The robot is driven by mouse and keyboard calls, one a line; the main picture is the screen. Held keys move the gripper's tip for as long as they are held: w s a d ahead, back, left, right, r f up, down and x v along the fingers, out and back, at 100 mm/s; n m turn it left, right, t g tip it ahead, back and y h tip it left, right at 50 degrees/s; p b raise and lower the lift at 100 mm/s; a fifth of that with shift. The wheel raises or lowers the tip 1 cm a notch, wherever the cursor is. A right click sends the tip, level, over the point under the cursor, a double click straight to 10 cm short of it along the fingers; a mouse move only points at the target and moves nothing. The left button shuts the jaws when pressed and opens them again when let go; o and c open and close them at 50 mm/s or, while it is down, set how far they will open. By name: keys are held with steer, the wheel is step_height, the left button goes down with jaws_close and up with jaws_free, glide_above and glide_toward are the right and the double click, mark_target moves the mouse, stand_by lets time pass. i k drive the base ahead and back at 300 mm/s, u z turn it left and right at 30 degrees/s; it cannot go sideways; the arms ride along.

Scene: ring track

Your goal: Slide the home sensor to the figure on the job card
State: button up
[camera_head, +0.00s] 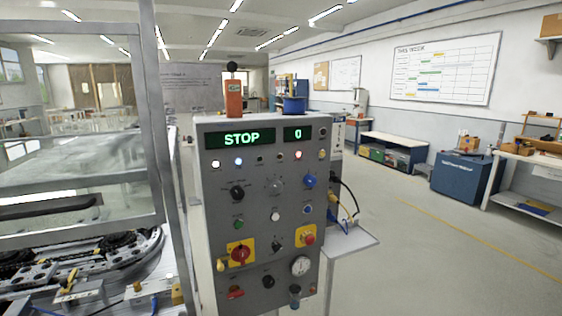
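Part of the ring track (95,262) shows at the lower left, behind the clear panel and metal frame of a guard. Small blocks with yellow parts (68,285) sit along the track's near side. I cannot tell which of them, if any, is the home sensor. No job card with a readable figure can be made out. The grey control panel (256,200) stands upright in the middle, its green display (241,139) reading STOP and its smaller display (299,134) reading 0. My gripper is not in view.
The guard's upright (158,150) stands left of the panel. Open floor (430,265) lies to the right.

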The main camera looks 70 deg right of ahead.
mark_target(67, 285)
steer(key=u, duration=0.05)
steer(key=k, duration=0.5)
steer(key=z, duration=2.4)
steer(key=i, duration=0.25)
steer(key=u, duration=2.45)
steer(key=i, duration=0.7)
steer(key=u, duration=0.05)
